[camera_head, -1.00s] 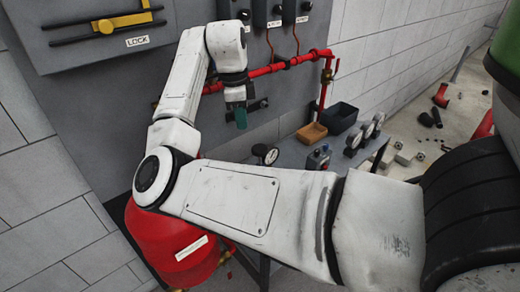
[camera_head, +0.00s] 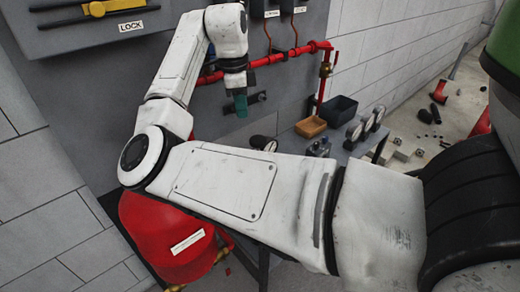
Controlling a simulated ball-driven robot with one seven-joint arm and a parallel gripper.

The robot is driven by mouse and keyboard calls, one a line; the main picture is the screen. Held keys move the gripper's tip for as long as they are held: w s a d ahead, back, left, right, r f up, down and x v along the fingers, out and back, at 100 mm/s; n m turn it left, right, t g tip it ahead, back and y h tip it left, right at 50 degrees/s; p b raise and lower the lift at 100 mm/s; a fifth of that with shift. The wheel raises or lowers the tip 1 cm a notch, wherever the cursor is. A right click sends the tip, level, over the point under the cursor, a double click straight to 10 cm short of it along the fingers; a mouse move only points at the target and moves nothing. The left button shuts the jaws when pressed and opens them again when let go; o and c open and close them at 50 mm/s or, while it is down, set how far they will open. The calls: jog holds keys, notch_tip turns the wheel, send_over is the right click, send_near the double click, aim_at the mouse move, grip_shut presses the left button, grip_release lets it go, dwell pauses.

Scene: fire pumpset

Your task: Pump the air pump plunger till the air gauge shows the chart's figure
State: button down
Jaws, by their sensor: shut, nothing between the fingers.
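My gripper (camera_head: 241,105), with teal fingertips, points down in front of the grey wall panel. It is shut and empty, with a dark bracket just behind it. A small round gauge (camera_head: 270,146) stands on the grey bench below it, partly hidden by my arm. Three more round gauges (camera_head: 367,124) stand in a row at the bench's right. I cannot tell which gauge is the air gauge, and their readings are too small to make out. I cannot pick out the air pump plunger or the chart; my arm hides much of the bench.
A red tank (camera_head: 165,240) with a white label stands below my arm. A red pipe (camera_head: 270,59) with a valve runs along the wall. An orange tray (camera_head: 311,126) and a black bin (camera_head: 340,108) sit on the bench. Loose parts lie on the floor at right.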

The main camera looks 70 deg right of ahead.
aim_at(256, 139)
jog(key=b, duration=0.2)
jog(key=s+b, duration=0.1)
jog(key=b, duration=0.1)
jog(key=s+b, duration=0.1)
jog(key=b, duration=0.1)
jog(key=shift+s+d+f, duration=0.1)
jog(key=shift+d+f, duration=0.15)
jog(key=shift+f, duration=0.15)
jog(key=shift+s+r+b, duration=0.2)
jog(key=shift+b, duration=0.15)
jog(key=f+b, duration=0.2)
jog(key=b, duration=0.1)
jog(key=f+b, duration=0.2)
jog(key=b, duration=0.1)
jog(key=f+b, duration=0.2)
jog(key=f, duration=0.1)
jog(key=shift+s+d+b, duration=0.15)
jog(key=shift+s+b, duration=0.2)
jog(key=shift+b, duration=0.05)
